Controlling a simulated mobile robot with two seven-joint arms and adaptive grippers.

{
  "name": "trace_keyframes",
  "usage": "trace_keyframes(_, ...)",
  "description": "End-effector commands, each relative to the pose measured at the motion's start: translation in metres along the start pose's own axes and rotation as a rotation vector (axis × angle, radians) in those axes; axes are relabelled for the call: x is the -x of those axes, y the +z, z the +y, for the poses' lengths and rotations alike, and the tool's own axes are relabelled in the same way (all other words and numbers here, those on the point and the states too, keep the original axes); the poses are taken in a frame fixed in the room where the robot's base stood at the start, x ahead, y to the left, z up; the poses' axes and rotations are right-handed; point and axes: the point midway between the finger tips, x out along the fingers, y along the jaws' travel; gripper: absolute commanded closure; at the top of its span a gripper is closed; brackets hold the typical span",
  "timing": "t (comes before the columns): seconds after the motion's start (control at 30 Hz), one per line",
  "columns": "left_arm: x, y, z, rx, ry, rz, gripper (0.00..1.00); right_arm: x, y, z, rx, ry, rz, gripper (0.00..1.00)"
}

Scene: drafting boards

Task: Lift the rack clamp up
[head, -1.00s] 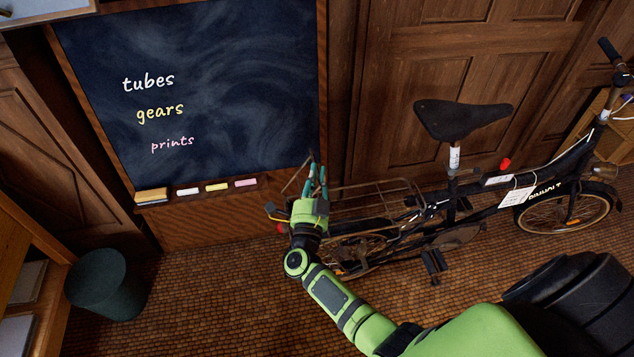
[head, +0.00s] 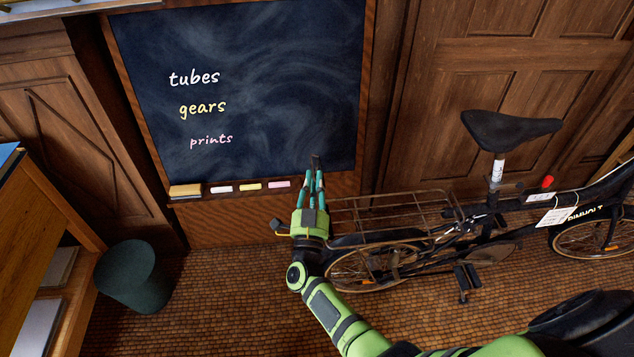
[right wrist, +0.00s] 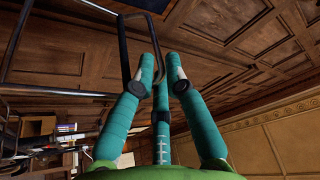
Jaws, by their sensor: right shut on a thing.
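The black bicycle's rear rack (head: 400,208) is a dark wire frame above the back wheel. My right gripper (head: 316,172), with teal fingers, is at the rack's left end, fingers pointing up the picture. It is shut on the rack clamp, of which little shows in the head view. In the right wrist view the clamp (right wrist: 124,50) is a dark wire loop at the fingertips (right wrist: 160,62), standing away from the rack bars (right wrist: 55,92). Where the fingers touch the wire is partly hidden. My left gripper is not in view.
The bicycle's saddle (head: 510,132) stands to the right of the rack. A chalkboard (head: 260,90) with a chalk ledge is on the wall behind. A dark green bin (head: 133,280) and a wooden cabinet (head: 30,265) stand at left. Tiled floor between bin and bicycle is clear.

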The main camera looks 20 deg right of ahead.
Motion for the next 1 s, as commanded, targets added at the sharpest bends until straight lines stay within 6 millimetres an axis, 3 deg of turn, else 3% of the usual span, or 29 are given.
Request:
trace_keyframes(0.3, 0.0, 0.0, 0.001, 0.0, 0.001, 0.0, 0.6, 0.001, 0.003, -0.009, -0.004, -0.015, -0.011, 1.0)
trace_keyframes(0.33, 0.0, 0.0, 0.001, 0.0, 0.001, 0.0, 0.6, 0.001, 0.003, -0.009, -0.004, -0.015, -0.011, 0.75)
trace_keyframes(0.37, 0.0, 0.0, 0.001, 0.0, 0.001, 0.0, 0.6, 0.001, 0.003, -0.009, -0.004, -0.015, -0.012, 0.67)
trace_keyframes(0.83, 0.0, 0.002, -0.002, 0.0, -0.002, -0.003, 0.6, 0.002, 0.003, -0.003, -0.001, -0.006, -0.008, 0.67)
trace_keyframes(1.0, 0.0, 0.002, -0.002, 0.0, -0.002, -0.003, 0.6, 0.019, 0.003, -0.002, -0.002, -0.004, -0.011, 0.67)
